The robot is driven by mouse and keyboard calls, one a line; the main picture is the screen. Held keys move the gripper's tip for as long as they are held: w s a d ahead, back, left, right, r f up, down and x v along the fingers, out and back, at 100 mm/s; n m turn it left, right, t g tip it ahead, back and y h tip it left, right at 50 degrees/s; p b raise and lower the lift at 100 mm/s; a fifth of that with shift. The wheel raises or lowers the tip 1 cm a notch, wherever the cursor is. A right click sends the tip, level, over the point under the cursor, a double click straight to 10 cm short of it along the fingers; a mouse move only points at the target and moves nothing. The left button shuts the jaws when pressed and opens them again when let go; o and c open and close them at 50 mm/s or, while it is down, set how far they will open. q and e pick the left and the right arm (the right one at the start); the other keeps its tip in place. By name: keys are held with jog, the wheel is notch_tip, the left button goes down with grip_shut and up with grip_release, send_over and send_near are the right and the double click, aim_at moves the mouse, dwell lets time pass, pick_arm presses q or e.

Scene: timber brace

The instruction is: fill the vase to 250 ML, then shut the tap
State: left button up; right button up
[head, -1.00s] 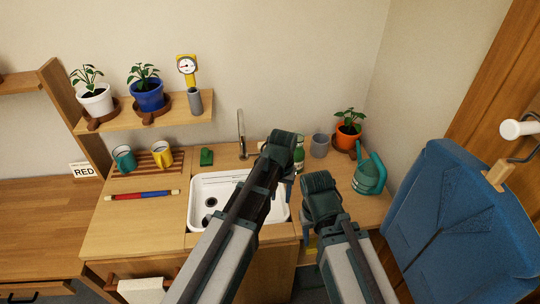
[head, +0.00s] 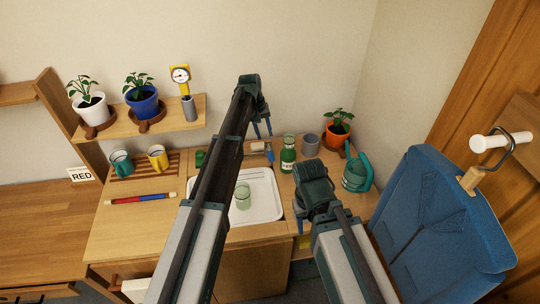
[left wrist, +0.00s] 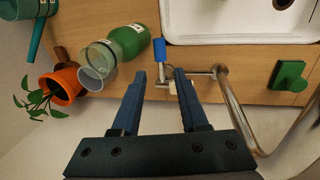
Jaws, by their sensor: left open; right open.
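The vase (head: 243,198), a clear greenish glass, stands upright in the white sink (head: 272,212). Its markings and water level are too small to read. My left gripper (head: 263,135) is open above the back of the counter, by the tap. In the left wrist view the tap's blue lever (left wrist: 159,48) lies just beyond the open left fingertips (left wrist: 160,73), and the whitish valve part (left wrist: 178,87) shows between the fingers. The chrome spout (left wrist: 228,95) curves to the right of them. My right gripper (head: 300,222) is open and empty over the counter's front right.
A green bottle (head: 288,157), a grey cup (head: 309,143), an orange plant pot (head: 338,129) and a teal watering can (head: 357,173) stand right of the tap. A green block (left wrist: 288,76) lies behind the sink. A blue chair (head: 435,220) is at right.

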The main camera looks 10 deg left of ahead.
aim_at(271, 154)
pick_arm(q)
jog(key=f+b, duration=0.3)
jog(key=f, duration=0.1)
jog(key=d+f+b, duration=0.1)
jog(key=f+b, duration=0.3)
jog(key=d+f+b, duration=0.1)
jog(key=f+b, duration=0.3)
jog(key=shift+w+d, duration=0.15)
jog(key=shift+w, duration=0.15)
grip_shut()
dwell(0.9)
jog(key=shift+r, duration=0.1)
